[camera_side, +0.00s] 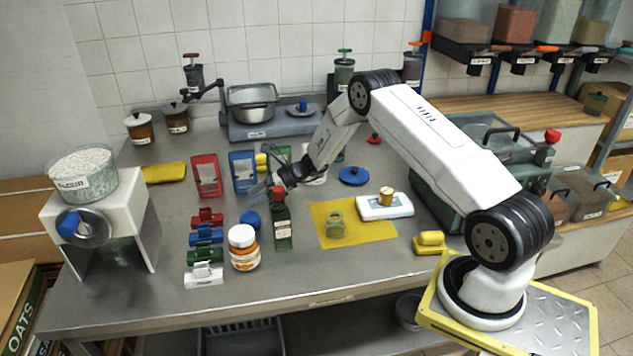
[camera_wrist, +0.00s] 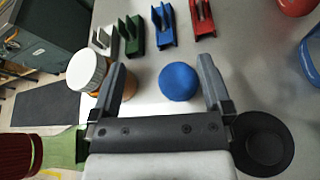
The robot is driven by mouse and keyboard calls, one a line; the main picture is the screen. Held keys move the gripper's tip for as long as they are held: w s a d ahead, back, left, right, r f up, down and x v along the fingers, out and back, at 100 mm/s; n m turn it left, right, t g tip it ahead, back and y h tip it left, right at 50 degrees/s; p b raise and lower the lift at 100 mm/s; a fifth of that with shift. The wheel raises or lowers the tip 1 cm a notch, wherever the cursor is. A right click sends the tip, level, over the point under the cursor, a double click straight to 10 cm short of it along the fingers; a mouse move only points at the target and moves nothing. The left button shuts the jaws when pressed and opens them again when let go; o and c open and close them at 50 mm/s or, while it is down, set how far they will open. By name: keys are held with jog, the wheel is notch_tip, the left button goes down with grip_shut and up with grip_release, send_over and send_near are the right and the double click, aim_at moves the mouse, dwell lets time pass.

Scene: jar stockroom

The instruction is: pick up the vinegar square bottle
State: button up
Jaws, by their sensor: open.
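A dark green bottle with a red cap (camera_side: 281,222) stands upright on the steel table in the side view; its label is too small to read. It looks like the vinegar square bottle. In the wrist view, its ribbed red cap (camera_wrist: 20,158) and part of its green body (camera_wrist: 65,148) show at the lower left, outside my fingers. My gripper (camera_side: 266,188) is open and empty, above the table and just behind and left of the cap in the side view. In the wrist view, my gripper (camera_wrist: 163,72) has its fingers wide apart, with a blue ball beyond and between them.
The blue ball (camera_side: 250,220) and a white-lidded orange jar (camera_side: 243,250) stand close left of the bottle. Coloured clips (camera_side: 206,236) line up further left. A yellow mat (camera_side: 357,233) with a small green jar (camera_side: 335,224) lies to the right. Bare table is in front.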

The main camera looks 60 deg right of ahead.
jog(key=shift+r, duration=0.1)
dwell(0.5)
notch_tip(320, 180, up, 11)
jog(key=s+d+n+t+y, duration=0.3)
jog(key=s+d, duration=0.1)
jog(key=s, duration=1.1)
send_near(280, 213)
jog(key=w+f, duration=0.2)
jog(key=w, duration=0.1)
jog(key=shift+x, duration=1.3)
jog(key=shift+a+r, duration=0.15)
jog(key=shift+x, duration=2.45)
jog(key=shift+s, duration=0.1)
